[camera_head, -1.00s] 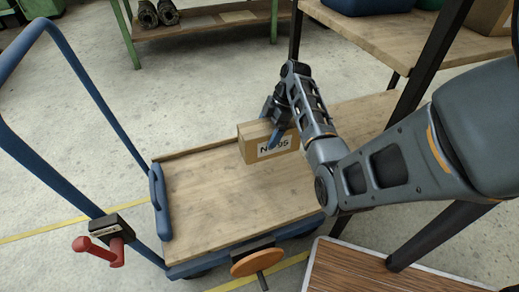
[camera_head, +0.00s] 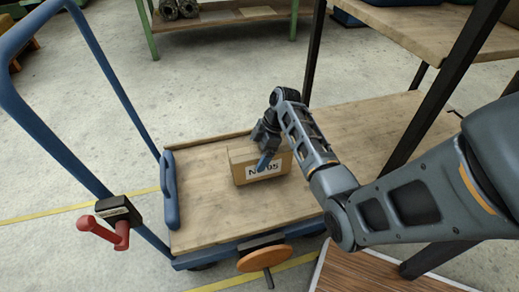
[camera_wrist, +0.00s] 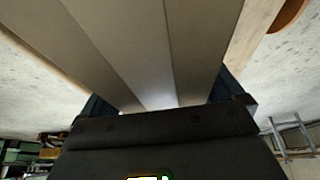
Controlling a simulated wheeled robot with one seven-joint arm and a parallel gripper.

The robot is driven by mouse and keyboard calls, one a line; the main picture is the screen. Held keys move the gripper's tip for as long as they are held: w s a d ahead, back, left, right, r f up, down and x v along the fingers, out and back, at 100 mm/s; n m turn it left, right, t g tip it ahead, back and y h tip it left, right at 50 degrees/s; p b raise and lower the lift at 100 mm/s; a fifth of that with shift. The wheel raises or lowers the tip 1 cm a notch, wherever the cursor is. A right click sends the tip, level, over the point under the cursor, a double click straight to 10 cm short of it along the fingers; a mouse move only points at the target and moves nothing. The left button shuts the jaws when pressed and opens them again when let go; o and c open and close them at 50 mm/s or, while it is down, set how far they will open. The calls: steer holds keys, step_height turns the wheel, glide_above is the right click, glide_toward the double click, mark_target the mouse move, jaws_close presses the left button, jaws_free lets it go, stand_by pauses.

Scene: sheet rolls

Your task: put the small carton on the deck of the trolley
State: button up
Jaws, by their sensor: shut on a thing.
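The small carton (camera_head: 243,172) is a brown box with a white label reading "No 95" in part. It is at the far part of the wooden deck (camera_head: 205,209) of the blue trolley in the head view. My gripper (camera_head: 267,150) is shut on it from above, and one finger covers part of the label. I cannot tell whether the carton's underside touches the deck. In the wrist view the carton (camera_wrist: 145,50) fills the middle, close up, between the dark blue fingers.
The deck's front half is clear.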

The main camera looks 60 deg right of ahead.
steer(key=shift+d+f, duration=0.1)
steer(key=shift+f, duration=0.85)
steer(key=shift+f+b, duration=0.1)
steer(key=shift+b, duration=0.2)
steer(key=o, duration=1.7)
steer(key=shift+f, duration=0.1)
steer(key=shift+c, duration=0.2)
steer(key=p+v, duration=0.4)
steer(key=v, duration=0.8)
